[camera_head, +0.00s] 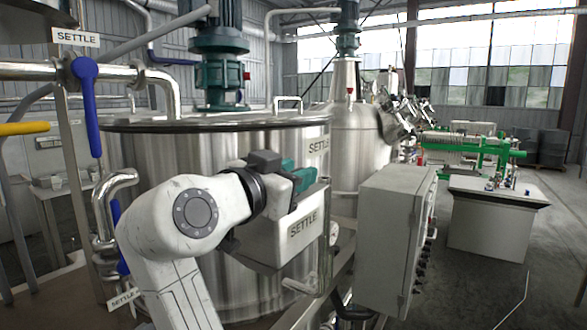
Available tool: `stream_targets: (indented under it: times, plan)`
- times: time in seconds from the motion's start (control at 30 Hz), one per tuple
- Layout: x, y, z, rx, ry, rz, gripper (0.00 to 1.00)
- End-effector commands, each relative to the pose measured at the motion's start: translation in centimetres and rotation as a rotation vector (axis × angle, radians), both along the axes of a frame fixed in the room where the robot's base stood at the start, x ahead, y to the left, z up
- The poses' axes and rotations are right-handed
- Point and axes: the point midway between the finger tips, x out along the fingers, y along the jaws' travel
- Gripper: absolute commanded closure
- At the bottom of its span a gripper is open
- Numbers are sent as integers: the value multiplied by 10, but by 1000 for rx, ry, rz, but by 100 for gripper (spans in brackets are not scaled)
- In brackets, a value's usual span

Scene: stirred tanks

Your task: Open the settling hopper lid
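A pale box-shaped hopper (262,242) with a "SETTLE" label on its side stands against the front of a large steel tank (150,160). My arm reaches in from the lower left. My gripper (304,178), dark with teal parts, is over the top of the hopper, at its right side. The gripper and wrist hide much of the hopper's top, so I cannot make out its lid or whether it is raised. The fingertips are small and partly hidden. I cannot tell whether they touch anything, or are open or shut.
A grey control cabinet (395,240) stands close to the right of the hopper. A blue-handled valve (88,100) and pipes are at the left. The tank's round top carries a green motor (220,60) and a metal handle (288,100). Open floor lies at the far right.

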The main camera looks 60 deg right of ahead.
Motion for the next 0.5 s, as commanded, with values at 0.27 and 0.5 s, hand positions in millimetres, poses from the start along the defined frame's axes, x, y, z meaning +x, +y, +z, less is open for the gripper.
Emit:
stream_targets:
  times: [0.27,0.5]
  plan:
    - [0,-1,0,0,0,0,64]
    - [0,-1,0,0,0,0,87]
